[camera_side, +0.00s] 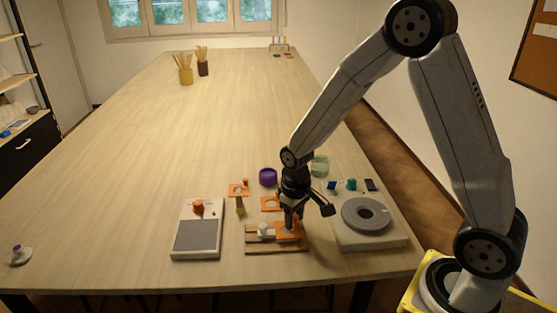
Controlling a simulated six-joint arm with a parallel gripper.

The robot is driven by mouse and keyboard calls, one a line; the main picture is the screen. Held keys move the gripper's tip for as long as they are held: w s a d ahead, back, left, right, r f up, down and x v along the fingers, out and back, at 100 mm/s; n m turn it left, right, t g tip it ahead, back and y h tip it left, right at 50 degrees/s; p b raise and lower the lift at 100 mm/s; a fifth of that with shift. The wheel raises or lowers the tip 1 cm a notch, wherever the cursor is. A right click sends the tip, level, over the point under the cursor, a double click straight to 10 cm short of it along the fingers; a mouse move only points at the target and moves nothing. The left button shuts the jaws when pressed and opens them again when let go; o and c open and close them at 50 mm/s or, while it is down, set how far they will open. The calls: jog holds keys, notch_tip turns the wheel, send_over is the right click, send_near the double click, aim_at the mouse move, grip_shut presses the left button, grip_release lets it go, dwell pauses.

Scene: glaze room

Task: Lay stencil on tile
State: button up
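My gripper (291,222) points down over the right part of a low wooden board (262,248) at the front of the table. An orange flat piece (287,234) lies at the fingertips, at or just above the board. It may be a stencil; I cannot tell whether the fingers hold it or whether a tile is beneath it. A white knobbed piece (263,230) stands on the board to the left. Another orange plate with a round opening (271,203) lies behind the board. A further orange piece (238,190) lies to its left. The finger gap is too small to make out.
A pale device with a grey panel (196,236) and an orange knob is to the left. A device with a grey disc (365,215) is to the right. A purple bowl (268,177) and green cup (320,165) stand behind. The table's middle is clear.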

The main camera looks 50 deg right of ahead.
aim_at(295, 217)
jog(key=o, duration=0.4)
jog(key=shift+c, duration=0.2)
jog(key=shift+r, duration=0.1)
notch_tip(295, 217, up, 12)
dwell(0.6)
jog(key=shift+s, duration=0.1)
dwell(0.4)
jog(key=s+a+f+t, duration=0.2)
jog(key=s+f, duration=0.4)
jog(key=s, duration=0.3)
jog(key=shift+a+t, duration=0.15)
jog(key=shift+t, duration=0.15)
